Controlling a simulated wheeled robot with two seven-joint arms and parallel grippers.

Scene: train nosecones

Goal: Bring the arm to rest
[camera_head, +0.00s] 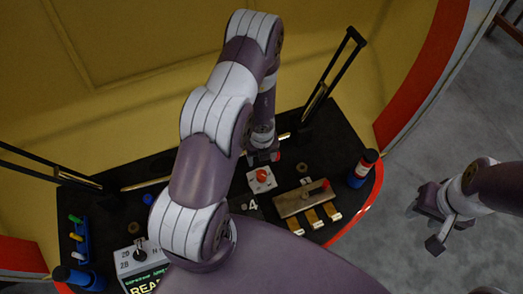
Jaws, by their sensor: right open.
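My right gripper (424,228) hangs over the grey floor at the right, clear of the console. Its two fingers are spread apart with nothing between them. My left arm rises from the bottom centre, bends at the top and comes down to the console. My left gripper (263,157) is at the end of it, small and partly hidden, close behind a white switch plate with a red knob (262,177). I cannot tell whether its jaws are open or whether it touches anything.
The black console (343,148) carries a brass lever plate (300,199), a blue cylinder with a red band (363,168) and a display box (145,268). A black upright bar (335,72) stands at its back right. A yellow wall rises behind. Open floor lies at right.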

